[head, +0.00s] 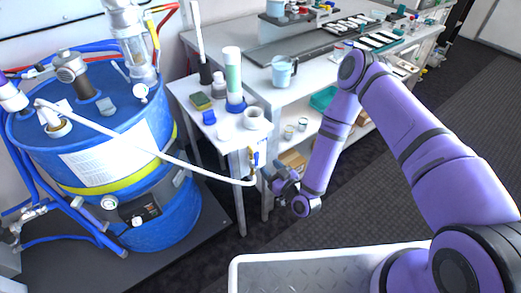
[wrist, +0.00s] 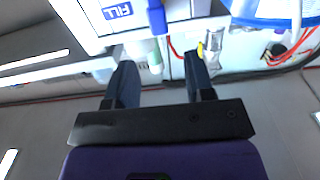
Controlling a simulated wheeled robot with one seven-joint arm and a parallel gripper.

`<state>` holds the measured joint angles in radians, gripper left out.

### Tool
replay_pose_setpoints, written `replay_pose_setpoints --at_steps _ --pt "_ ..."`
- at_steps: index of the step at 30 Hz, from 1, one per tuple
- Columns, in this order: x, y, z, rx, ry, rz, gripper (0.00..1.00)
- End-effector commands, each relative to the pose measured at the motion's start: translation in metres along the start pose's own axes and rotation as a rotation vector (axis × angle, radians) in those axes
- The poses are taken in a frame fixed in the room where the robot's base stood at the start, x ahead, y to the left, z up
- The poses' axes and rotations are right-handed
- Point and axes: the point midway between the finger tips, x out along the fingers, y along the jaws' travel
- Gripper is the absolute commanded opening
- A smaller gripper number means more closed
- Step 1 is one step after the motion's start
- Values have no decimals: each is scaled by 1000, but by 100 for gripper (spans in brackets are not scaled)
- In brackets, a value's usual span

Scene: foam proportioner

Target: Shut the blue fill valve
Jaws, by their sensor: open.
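The blue fill valve handle (head: 256,158) is a small upright lever at the front edge of the small white table, just above the end of the white hose. In the wrist view a blue handle (wrist: 156,18) stands near the top edge, beside a white plate marked FILL (wrist: 118,11). My gripper (head: 268,174) is close to the valve, to its right and slightly lower in the head view. In the wrist view its two fingers (wrist: 160,72) are spread with nothing between them, and the handle lies beyond the fingertips. The valve body is small and hard to make out.
A blue drum (head: 100,145) with a yellow band stands at left. A white hose (head: 150,150) runs from it to the valve. Dark floor is open at right.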

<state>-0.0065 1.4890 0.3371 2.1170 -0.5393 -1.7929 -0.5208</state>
Motion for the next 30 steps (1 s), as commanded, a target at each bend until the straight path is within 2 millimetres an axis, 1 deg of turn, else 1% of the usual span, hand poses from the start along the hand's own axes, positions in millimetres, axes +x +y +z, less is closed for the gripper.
replay_pose_setpoints --at_steps 5,12,18,21,24,30 --pt "18 0 0 -2 3 0 49" --pt "60 0 0 -2 3 1 49" --pt "90 0 0 -1 2 0 49" --pt "99 0 0 -1 1 0 49" --pt "104 0 0 0 0 0 49" --pt "107 0 0 0 -1 0 49"
